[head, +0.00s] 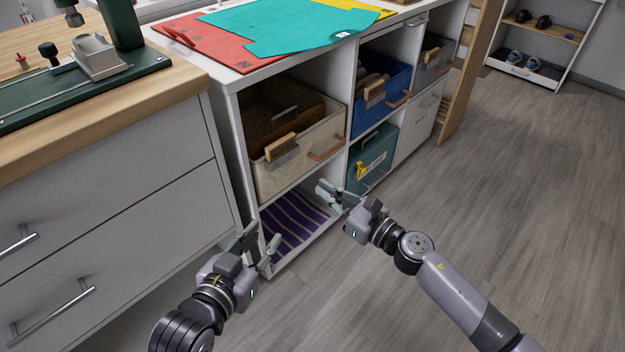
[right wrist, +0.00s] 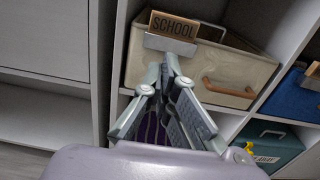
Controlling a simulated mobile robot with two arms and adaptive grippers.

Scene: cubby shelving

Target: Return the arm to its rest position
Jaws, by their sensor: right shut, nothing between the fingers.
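My right arm reaches in from the lower right of the head view. Its gripper (head: 323,193) is in front of the cubby shelving (head: 228,120), near the lower left cubby opening. In the right wrist view the fingertips (right wrist: 169,66) of this gripper come together, with nothing between them. They appear in front of the cream bin (right wrist: 215,75), just below its "SCHOOL" tag (right wrist: 173,26). My left gripper (head: 260,240) is at the lower left of the head view, its fingers apart and empty, in front of the same lower cubby.
The lower left cubby holds a purple striped mat (head: 290,222). A teal box (head: 372,158) and a blue bin (head: 385,95) sit in neighbouring cubbies. A drawer cabinet (head: 110,190) stands at left. Open wooden floor (head: 530,180) lies to the right.

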